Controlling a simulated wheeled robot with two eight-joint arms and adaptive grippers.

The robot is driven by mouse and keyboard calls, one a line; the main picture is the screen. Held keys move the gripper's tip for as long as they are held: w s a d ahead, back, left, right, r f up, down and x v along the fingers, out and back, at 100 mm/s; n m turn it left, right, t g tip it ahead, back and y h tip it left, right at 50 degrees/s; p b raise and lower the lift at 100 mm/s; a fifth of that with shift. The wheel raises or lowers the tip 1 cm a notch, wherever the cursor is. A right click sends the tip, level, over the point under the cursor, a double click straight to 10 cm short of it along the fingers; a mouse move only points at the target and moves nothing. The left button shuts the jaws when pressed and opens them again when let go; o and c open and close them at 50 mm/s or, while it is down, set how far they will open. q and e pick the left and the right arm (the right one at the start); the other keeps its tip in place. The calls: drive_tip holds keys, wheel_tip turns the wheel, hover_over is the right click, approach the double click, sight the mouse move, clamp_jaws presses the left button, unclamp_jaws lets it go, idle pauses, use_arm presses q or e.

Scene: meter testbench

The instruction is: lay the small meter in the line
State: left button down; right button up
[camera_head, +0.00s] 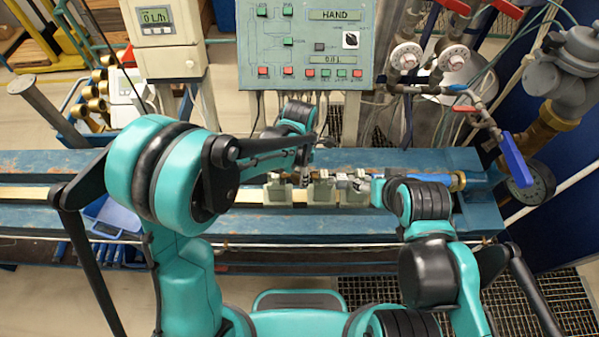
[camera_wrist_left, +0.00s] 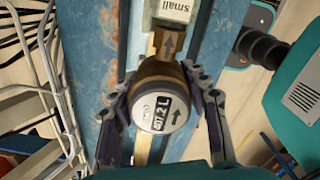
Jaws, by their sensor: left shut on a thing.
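The small meter (camera_wrist_left: 158,107) has a round white face with a "407.2 L" reading and a brass body. Its brass end, marked with an arrow, points toward a grey block labelled "small" (camera_wrist_left: 174,10) in the left wrist view. My left gripper (camera_head: 305,177) is shut on the meter, one finger on each side, above the blue bench (camera_head: 240,170). In the head view the gripper mostly hides the meter among the grey support blocks (camera_head: 322,192). My right gripper (camera_head: 358,183) is at the blocks' right side; its fingers are too small to read.
A control panel (camera_head: 305,45) stands behind the bench. Valves with red and blue handles (camera_head: 513,158) and pipes are at the right. A blue fitting (camera_head: 480,182) sits at the bench's right end. A brass-coloured rail (camera_head: 30,193) runs along the bench.

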use_arm(q)
drive_tip(key=shift+f, duration=0.2)
drive_tip(key=shift+f, duration=0.1)
drive_tip(key=shift+f+b, duration=1.25)
drive_tip(key=shift+b, duration=0.1)
drive_tip(key=shift+f+b, duration=0.3)
idle(0.4)
drive_tip(key=c, duration=0.7)
unclamp_jaws()
